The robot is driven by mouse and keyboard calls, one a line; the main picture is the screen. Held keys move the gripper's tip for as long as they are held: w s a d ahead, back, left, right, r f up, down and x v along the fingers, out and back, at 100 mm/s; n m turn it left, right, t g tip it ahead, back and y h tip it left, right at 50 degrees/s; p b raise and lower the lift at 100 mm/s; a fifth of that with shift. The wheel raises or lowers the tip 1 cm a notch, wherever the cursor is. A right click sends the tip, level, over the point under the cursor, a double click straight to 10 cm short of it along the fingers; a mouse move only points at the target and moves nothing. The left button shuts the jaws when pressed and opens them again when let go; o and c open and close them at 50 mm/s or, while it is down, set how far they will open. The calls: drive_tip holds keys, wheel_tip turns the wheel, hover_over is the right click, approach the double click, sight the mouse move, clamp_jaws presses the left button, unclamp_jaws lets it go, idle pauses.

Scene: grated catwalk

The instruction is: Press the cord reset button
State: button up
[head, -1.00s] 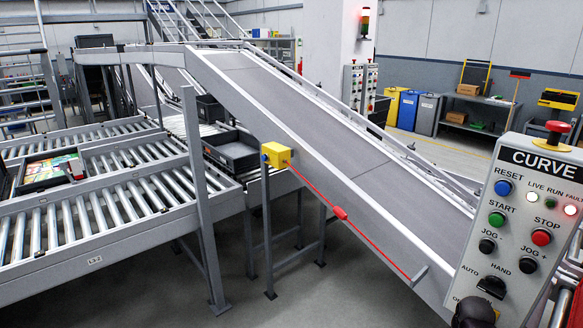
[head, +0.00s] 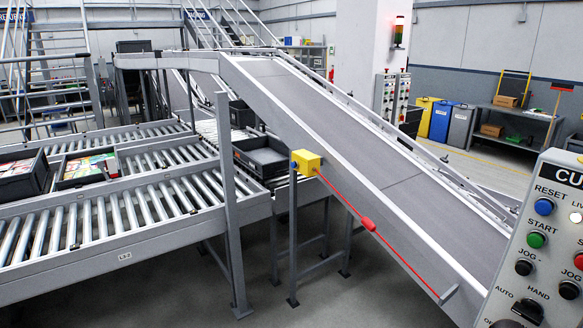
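A yellow cord switch box (head: 307,161) sits on a grey post beside the inclined conveyor. A small blue button (head: 294,166) is on its left side. A red pull cord (head: 400,256) with a red grip (head: 368,224) runs from the box down to a bracket on the conveyor's side. At the right edge, a grey control panel (head: 505,262) is partly cut off. It has its own blue button (head: 544,206) labelled RESET. My gripper is not in view.
The inclined conveyor (head: 350,135) crosses the middle. Roller conveyors (head: 110,215) with dark totes (head: 22,182) fill the left. Grey floor (head: 340,300) shows below the cord. Support posts (head: 232,220) stand in front of the rollers. A signal tower (head: 399,32) is on the pillar.

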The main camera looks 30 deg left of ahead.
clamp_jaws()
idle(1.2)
